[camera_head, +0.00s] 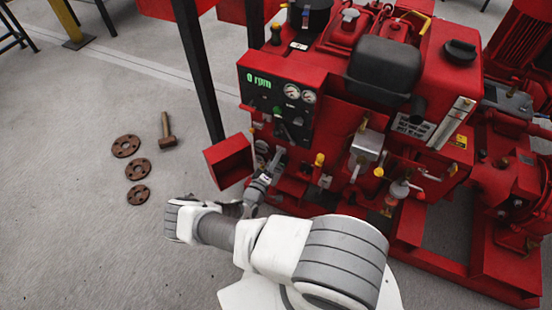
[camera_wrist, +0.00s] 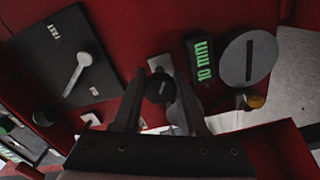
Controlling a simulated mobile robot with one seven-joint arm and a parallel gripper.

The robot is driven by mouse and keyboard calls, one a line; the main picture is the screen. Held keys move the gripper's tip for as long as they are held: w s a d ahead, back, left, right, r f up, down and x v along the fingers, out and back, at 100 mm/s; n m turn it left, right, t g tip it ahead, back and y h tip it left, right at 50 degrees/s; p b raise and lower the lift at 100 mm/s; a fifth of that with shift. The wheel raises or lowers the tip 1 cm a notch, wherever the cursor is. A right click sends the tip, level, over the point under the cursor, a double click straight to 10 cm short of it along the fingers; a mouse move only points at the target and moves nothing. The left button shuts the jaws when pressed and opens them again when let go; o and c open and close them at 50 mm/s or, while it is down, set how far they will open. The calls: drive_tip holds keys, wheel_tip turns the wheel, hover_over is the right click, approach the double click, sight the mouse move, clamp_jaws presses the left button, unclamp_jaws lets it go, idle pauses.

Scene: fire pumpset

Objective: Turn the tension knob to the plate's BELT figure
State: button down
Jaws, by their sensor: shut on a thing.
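A round black knob with a slot-like mark (camera_wrist: 158,88) sits on the red panel in the wrist view. My gripper (camera_wrist: 161,79) has a finger on each side of it and is shut on it. My gripper also shows in the head view (camera_head: 273,166), low at the front of the red pumpset, where the knob is hidden or too small to make out. A pale plate with dark lettering (camera_head: 414,127) is on the pumpset's right side; its text is too small to read.
A grey slotted disc (camera_wrist: 248,57) is right of the display. A lever (camera_wrist: 82,67) on a black plate is at left. A control panel (camera_head: 277,100) reads "0 rpm". An open red box (camera_head: 229,160) stands left of my gripper. Rusty flanges (camera_head: 126,146) and a hammer (camera_head: 167,131) lie on the floor.

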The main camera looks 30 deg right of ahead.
drive_tip(key=shift+c, duration=2.2)
unclamp_jaws()
